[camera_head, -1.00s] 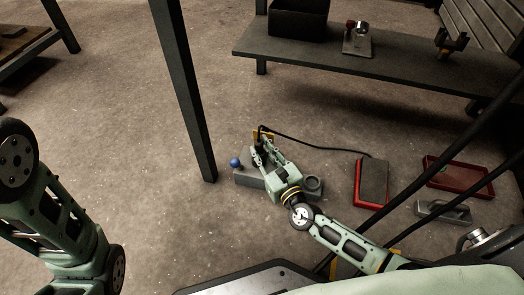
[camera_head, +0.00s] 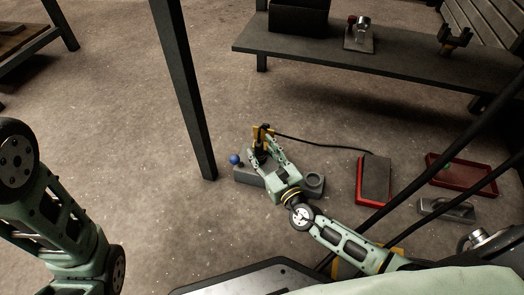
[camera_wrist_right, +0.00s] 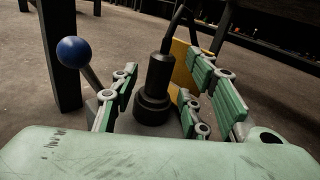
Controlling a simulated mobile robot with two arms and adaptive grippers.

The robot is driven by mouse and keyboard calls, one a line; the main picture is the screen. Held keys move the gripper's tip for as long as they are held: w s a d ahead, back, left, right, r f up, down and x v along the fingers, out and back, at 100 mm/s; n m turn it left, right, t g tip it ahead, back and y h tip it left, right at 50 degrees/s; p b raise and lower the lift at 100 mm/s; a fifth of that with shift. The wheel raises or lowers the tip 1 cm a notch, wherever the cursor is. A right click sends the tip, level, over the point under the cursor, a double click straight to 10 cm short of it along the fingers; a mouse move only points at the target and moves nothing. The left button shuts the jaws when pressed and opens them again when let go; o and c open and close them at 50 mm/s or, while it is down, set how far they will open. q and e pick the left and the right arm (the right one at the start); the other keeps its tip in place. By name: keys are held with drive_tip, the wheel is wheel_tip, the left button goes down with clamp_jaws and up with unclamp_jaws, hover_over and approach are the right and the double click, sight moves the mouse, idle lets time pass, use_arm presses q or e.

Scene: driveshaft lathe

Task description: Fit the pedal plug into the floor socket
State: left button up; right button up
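The black pedal plug (camera_wrist_right: 154,88) stands upright over the grey floor socket block (camera_head: 246,178) in the right wrist view; I cannot tell how deep it sits. It also shows in the head view (camera_head: 259,153). My right gripper (camera_wrist_right: 160,98) is open, with one finger on each side of the plug and visible gaps. A blue ball lever (camera_wrist_right: 75,52) rises from the block to the left of the fingers. A yellow plate (camera_wrist_right: 181,66) stands behind the plug. The red-edged pedal (camera_head: 374,181) lies to the right, joined by a black cable. My left gripper is out of view.
A red tray (camera_head: 459,173) and a grey handled tool (camera_head: 445,209) lie right of the pedal. A dark post (camera_head: 186,95) stands left of the socket. A low bench (camera_head: 370,60) is behind. The floor at left centre is clear.

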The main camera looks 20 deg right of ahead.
drive_tip(key=s+d, duration=0.2)
drive_tip(key=s, duration=1)
idle(0.7)
